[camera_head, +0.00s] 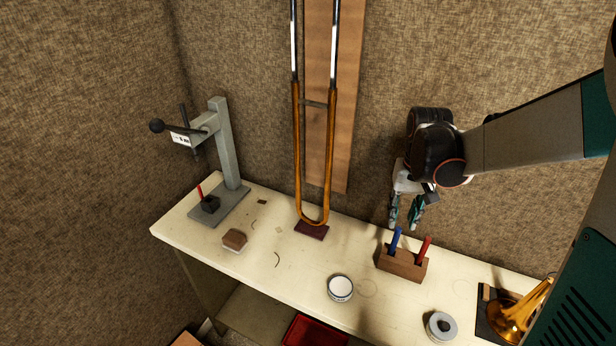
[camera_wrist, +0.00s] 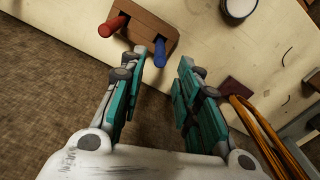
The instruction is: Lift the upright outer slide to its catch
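The outer slide (camera_head: 297,150) is a brass U-shaped tube standing upright in front of a wooden board on the wall. Its bow rests at or just above a dark red pad (camera_head: 312,230) on the bench. Bright inner tubes (camera_head: 335,50) run up from its top, and a cross brace joins its legs. No catch can be made out. My gripper (camera_head: 404,222) is open and empty, pointing down above the bench, right of the slide and behind the wooden block. In the wrist view, the fingers (camera_wrist: 170,70) are apart and the slide (camera_wrist: 265,130) lies to their right.
A wooden block (camera_head: 400,265) with blue and red handles stands close to my gripper. A lever press (camera_head: 222,150) stands at left. A white tin (camera_head: 340,288), a grey round container (camera_head: 441,327) and a brass bell (camera_head: 520,308) are along the front and right.

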